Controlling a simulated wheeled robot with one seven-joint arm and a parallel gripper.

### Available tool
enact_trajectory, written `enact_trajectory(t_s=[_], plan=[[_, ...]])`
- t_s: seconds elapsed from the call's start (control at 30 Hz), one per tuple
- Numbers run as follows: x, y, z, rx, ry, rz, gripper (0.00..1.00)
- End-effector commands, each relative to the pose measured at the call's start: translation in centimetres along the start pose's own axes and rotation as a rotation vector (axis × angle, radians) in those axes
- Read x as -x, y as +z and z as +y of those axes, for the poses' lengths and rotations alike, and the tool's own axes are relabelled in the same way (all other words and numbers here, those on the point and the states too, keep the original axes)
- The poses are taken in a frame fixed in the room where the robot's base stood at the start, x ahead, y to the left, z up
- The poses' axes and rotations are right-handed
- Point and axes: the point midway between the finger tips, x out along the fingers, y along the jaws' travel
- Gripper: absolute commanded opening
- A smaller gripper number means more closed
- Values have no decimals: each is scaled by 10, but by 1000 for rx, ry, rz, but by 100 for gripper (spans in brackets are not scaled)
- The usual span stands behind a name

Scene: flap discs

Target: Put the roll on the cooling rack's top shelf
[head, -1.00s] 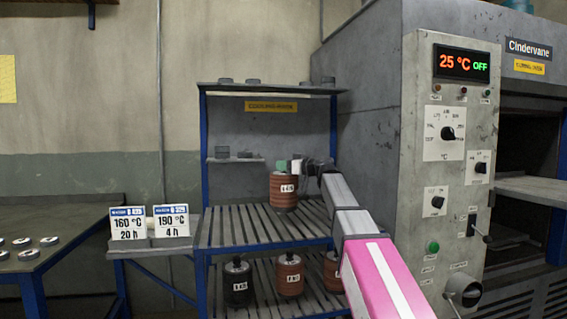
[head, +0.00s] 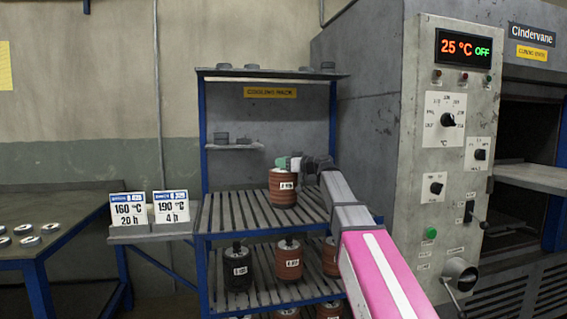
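The roll (head: 283,192) is a brown ribbed cylinder with a white label, upright over the cooling rack's upper slatted shelf (head: 230,214). My gripper (head: 289,164) is at the top of the roll, with my arm reaching in from the lower right. It looks shut on the roll's top, though the fingertips are small and partly hidden. I cannot tell whether the roll's base touches the slats. The shelf around the roll is bare. The yellow "cooling rack" sign (head: 270,92) is behind and above.
Several similar rolls stand on the lower shelf, including a dark one (head: 238,268) and a brown one (head: 289,262). A thin ledge (head: 236,146) and top board (head: 215,72) hold small grey pieces. Blue posts frame the rack. The oven's control panel (head: 462,150) stands close on the right.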

Motion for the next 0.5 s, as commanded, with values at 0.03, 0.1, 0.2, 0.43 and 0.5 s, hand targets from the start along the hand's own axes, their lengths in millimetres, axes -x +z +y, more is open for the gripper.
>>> enact_trajectory(t_s=[0.03,0.1,0.2,0.43,0.5], plan=[[0,0,0,0,0,0,46],[0,0,0,0,0,0,59],[0,0,0,0,0,0,59],[0,-3,0,0,0,0,59],[8,-2,-1,0,1,0,59]])
